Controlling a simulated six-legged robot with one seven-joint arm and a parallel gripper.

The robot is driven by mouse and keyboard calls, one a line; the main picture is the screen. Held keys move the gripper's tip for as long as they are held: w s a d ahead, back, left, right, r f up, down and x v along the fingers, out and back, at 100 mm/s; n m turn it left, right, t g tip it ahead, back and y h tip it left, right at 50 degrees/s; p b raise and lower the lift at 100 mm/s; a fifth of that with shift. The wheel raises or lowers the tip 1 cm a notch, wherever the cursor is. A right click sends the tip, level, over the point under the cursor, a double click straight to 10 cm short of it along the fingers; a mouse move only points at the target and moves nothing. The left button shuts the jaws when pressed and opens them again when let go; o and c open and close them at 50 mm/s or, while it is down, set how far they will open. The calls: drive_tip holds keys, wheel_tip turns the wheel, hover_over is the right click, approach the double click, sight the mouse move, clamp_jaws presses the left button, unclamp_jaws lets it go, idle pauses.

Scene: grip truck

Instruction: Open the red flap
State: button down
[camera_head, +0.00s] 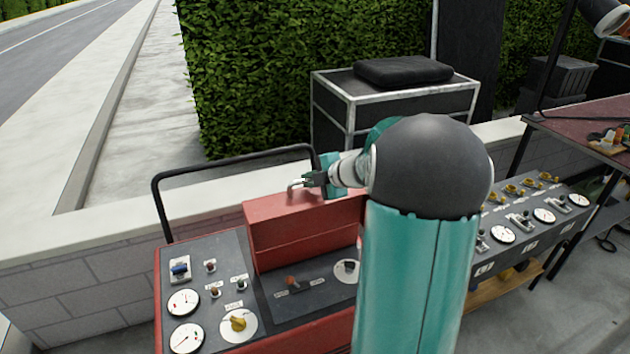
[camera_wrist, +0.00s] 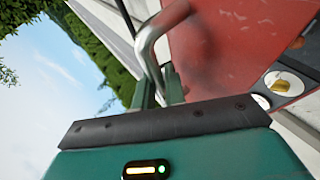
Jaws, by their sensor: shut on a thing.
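The red flap (camera_head: 290,225) stands raised at the back of the red console (camera_head: 160,290) in the head view. In front of it a dark panel (camera_head: 310,300) with a small lever and a round dial is uncovered. My gripper (camera_head: 313,180) is at the flap's top edge, shut on its bent metal handle (camera_head: 294,185). In the wrist view, the handle (camera_wrist: 150,40) passes between the fingers of my gripper (camera_wrist: 160,88), and the flap's red face (camera_wrist: 225,45) is beside it. My arm hides the flap's right end.
Gauges and knobs (camera_head: 185,302) lie left of the uncovered panel. A black rail (camera_head: 230,167) arches behind the console, before a low wall (camera_head: 100,250). Another console (camera_head: 530,225) is at the right. A black case (camera_head: 395,105) stands behind the wall by the hedge.

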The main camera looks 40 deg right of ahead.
idle(0.3)
drive_tip(key=c, duration=1.5)
unclamp_jaws()
drive_tip(key=shift+o, duration=0.2)
drive_tip(key=v, duration=0.2)
drive_tip(key=shift+s+d+r, duration=0.1)
drive_tip(key=shift+s+r, duration=0.1)
drive_tip(key=shift+s, duration=0.15)
drive_tip(key=shift+v, duration=4.6)
